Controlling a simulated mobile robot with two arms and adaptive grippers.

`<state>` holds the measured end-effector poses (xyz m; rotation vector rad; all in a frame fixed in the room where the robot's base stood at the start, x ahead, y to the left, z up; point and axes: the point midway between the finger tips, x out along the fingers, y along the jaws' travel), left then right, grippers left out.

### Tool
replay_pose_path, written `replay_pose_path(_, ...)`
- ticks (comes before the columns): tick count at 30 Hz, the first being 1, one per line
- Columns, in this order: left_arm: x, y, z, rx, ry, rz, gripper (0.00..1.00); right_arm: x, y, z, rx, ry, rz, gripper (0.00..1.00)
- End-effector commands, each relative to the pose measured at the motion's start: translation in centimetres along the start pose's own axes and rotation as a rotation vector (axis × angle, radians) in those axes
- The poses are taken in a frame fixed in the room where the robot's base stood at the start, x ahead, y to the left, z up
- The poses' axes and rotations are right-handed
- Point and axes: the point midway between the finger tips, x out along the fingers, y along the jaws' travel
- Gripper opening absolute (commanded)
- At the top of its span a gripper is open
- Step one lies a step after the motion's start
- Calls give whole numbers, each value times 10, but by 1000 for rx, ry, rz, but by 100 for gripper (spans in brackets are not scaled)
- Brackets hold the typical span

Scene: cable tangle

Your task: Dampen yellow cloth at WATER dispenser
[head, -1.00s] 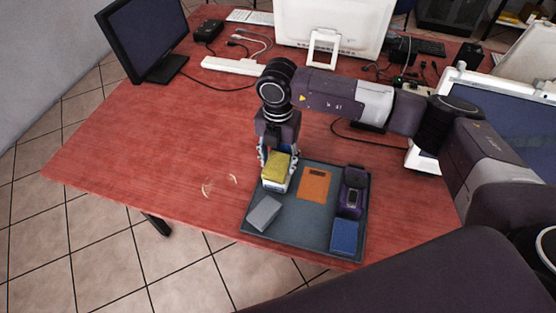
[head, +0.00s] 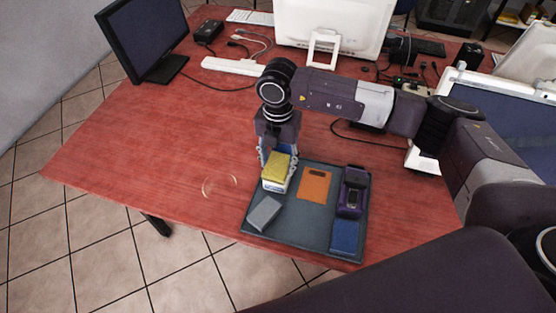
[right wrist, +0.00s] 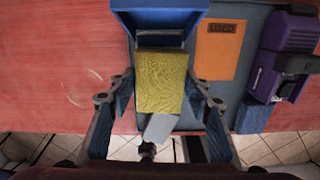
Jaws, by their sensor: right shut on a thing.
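The yellow cloth (head: 276,167), a folded pad, is at the far left corner of the grey tray (head: 291,226), over a white and blue box-shaped thing (head: 275,185). Whether it touches that box I cannot tell. In the right wrist view the cloth (right wrist: 160,80) lies between my fingers, with a blue part (right wrist: 160,18) beyond it. My right gripper (head: 277,160) points down and is shut on the cloth. No WATER label is readable. My left gripper is not in view.
The tray also holds a grey block (head: 264,212), an orange sheet (head: 314,185), a purple device (head: 352,190) and a blue block (head: 344,236). A faint ring mark (head: 205,186) is on the red table (head: 130,150). The table's left side is clear; monitors stand behind.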

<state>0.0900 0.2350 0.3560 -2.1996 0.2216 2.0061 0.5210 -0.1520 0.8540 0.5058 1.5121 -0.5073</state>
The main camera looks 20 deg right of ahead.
Motion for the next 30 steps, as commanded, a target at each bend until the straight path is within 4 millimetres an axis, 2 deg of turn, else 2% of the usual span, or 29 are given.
replay_pose_path(24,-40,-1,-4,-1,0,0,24,-66,0,0,1,-1,2,26)
replay_pose_path(30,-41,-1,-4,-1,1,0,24,-70,0,0,1,-1,1,26)
